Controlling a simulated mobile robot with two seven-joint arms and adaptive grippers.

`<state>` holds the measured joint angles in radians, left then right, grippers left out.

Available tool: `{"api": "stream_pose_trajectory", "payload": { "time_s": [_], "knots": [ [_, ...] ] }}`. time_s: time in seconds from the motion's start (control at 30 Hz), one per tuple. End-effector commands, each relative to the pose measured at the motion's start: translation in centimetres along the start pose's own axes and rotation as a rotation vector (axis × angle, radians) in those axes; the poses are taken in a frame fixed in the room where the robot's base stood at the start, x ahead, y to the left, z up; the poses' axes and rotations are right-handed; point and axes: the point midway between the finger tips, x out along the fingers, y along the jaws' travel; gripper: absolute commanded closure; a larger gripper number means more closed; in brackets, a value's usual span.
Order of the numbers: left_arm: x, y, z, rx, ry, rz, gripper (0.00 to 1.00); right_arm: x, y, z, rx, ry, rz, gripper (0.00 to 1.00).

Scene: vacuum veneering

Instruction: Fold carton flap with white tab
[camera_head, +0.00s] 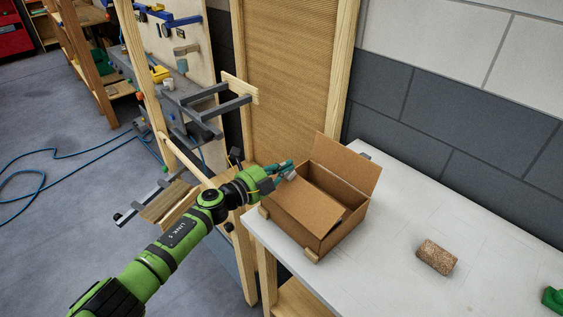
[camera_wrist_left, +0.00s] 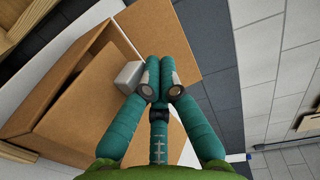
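An open brown carton (camera_head: 335,233) stands on the white table at its left end. One flap (camera_head: 346,165) stands up at the back; another (camera_head: 300,198) slants over the left part of the opening. The carton (camera_wrist_left: 50,115) also fills the left of the left wrist view. A white tab (camera_head: 292,174) sits on the carton's upper-left edge. The tab (camera_wrist_left: 129,76) shows just left of my fingertips in the left wrist view. My left gripper (camera_head: 286,168) is at this edge, its fingertips (camera_wrist_left: 159,88) together with nothing visible between them. Contact with the tab is unclear. My right gripper is not in view.
Small wooden blocks (camera_head: 311,255) sit against the carton's base. A cork-like cylinder (camera_head: 437,257) lies on the white table (camera_head: 385,265), and a green object (camera_head: 553,298) is at the right edge. A wooden frame (camera_head: 343,65) stands behind the carton. The table right of the carton is mostly clear.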

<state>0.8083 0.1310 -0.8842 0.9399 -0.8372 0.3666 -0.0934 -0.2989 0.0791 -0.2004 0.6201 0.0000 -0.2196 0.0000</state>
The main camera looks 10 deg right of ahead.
Motion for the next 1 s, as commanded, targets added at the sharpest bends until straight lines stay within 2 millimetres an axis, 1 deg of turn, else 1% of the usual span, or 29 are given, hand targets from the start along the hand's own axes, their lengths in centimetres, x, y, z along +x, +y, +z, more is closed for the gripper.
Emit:
{"api": "stream_pose_trajectory", "payload": {
  "time_s": [0.03,0.17,0.5,0.7,1.0],
  "knots": [
    [0.2,-0.1,-0.1,-0.006,-0.001,0.001,1.0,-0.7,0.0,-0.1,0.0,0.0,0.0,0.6],
    [0.6,-0.1,0.1,0.007,0.001,0.053,1.0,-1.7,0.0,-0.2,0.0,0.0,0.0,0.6],
    [1.6,1.1,0.1,0.003,-0.001,0.211,1.0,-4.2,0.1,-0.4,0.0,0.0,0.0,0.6],
    [1.9,1.6,0.0,0.002,0.0,0.256,1.0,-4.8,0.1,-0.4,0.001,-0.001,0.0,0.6],
    [1.9,1.9,0.0,0.001,0.001,0.269,1.0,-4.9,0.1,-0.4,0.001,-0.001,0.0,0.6]
  ]
}}
